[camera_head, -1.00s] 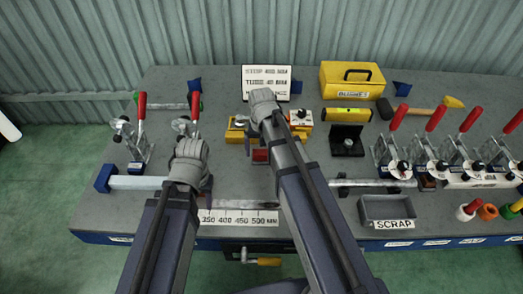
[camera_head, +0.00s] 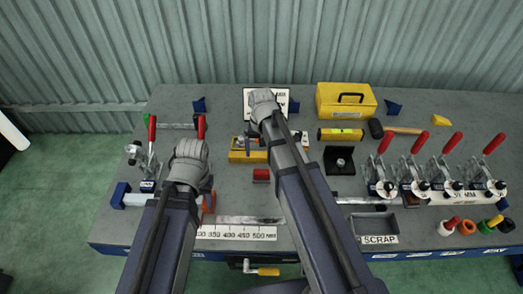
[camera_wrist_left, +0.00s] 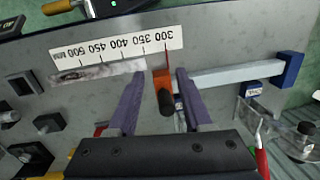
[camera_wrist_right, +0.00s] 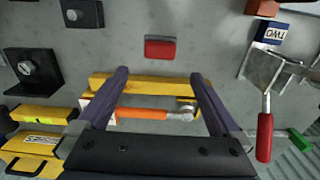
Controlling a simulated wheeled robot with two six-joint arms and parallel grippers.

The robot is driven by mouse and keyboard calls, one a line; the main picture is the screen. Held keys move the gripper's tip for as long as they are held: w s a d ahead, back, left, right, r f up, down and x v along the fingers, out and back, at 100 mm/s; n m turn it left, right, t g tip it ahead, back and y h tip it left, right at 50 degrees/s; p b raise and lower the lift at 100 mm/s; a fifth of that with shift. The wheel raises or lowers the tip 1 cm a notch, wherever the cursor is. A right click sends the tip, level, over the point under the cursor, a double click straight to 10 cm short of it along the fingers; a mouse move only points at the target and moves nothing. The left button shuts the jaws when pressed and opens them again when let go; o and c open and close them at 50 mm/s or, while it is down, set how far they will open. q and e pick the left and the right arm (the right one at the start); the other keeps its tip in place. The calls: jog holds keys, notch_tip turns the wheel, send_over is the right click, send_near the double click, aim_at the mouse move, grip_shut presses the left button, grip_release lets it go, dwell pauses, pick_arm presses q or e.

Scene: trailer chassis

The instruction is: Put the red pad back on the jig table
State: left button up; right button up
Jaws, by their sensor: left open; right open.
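The red pad (camera_head: 261,174) is a small red block lying on the grey jig table (camera_head: 225,110), near the middle. It also shows in the right wrist view (camera_wrist_right: 160,47), apart from the fingers and beyond their tips. My right gripper (camera_wrist_right: 162,75) is open and empty, above a yellow block (camera_wrist_right: 150,87) with an orange-handled tool (camera_wrist_right: 142,114). My left gripper (camera_wrist_left: 155,74) is open near the front edge of the table. An orange piece with a dark end (camera_wrist_left: 162,80) shows between its fingers; I cannot tell contact. The arms hide both sets of fingertips in the head view.
A printed ruler strip (camera_head: 236,232) lies along the front edge. Toggle clamps (camera_head: 413,178) and a grey scrap tray (camera_head: 372,222) stand at the right. A yellow case (camera_head: 346,101) and a hammer (camera_head: 403,130) are at the back. One clamp (camera_head: 148,160) stands at the left.

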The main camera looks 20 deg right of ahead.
jog(key=s+a+n+h, duration=0.1)
jog(key=s+a+n, duration=0.6)
jog(key=s+a, duration=0.3)
jog(key=s, duration=0.4)
jog(key=shift+s+a, duration=0.2)
jog(key=shift+a, duration=0.05)
jog(key=shift+s, duration=0.1)
